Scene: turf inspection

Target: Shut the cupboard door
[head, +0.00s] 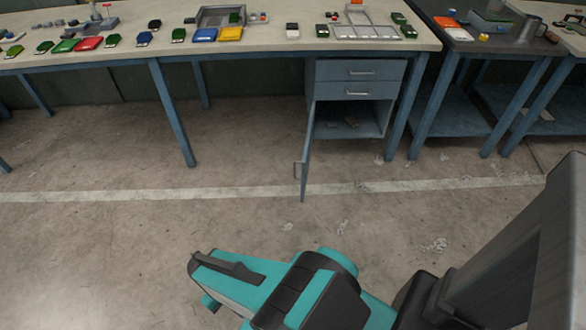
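The cupboard (346,128) stands under the long workbench, below two shut drawers. Its door (307,150) is hinged at the left side and stands wide open, swung out towards me and seen almost edge-on. The door handle (297,170) shows on the left of the door. A small brown item (351,122) lies inside the open cupboard. My teal and dark arm reaches in from the lower right. Its end, with my gripper (198,280), is at the lower left of centre, apart from the door and nearer to me. I cannot make out whether its fingers are open.
The workbench top (270,50) holds several coloured items and a grey tray (365,32). A blue bench leg (172,115) stands left of the door. A darker bench (480,45) stands to the right. The concrete floor before the door is clear apart from small pale scraps.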

